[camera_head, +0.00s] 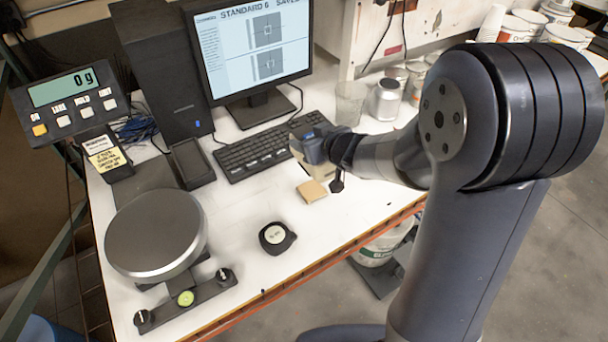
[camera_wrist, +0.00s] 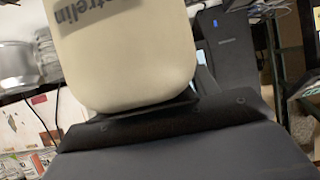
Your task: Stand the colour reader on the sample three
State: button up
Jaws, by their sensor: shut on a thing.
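The colour reader (camera_wrist: 125,55), a cream rounded body with partly visible dark lettering, fills the upper middle of the wrist view. My gripper (camera_wrist: 150,118) is shut on it. In the head view, the cream reader (camera_head: 303,152) shows beside the dark end of my arm, partly covered by it, near the keyboard's right end. A small tan square (camera_head: 312,191) lies on the white table just below the reader in the picture. No number on it can be read, so I cannot tell whether it is sample three. The reader's underside is hidden.
A black keyboard (camera_head: 268,150) lies behind, before a monitor (camera_head: 252,50). A round black item with a pale disc (camera_head: 275,236) and a scale (camera_head: 155,235) are at the left front. Cups and a jar (camera_head: 386,100) stand behind right. The table front between them is clear.

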aim_at(330, 176)
notch_tip(330, 176, down, 9)
jog(key=shift+f+b, duration=0.2)
jog(key=shift+b, duration=0.75)
jog(key=shift+f, duration=0.1)
jog(key=shift+f, duration=0.15)
jog(key=o, duration=1.5)
jog(key=shift+c, duration=0.2)
jog(key=shift+r, duration=0.25)
jog(key=v, duration=1.2)
jog(key=shift+d, duration=0.1)
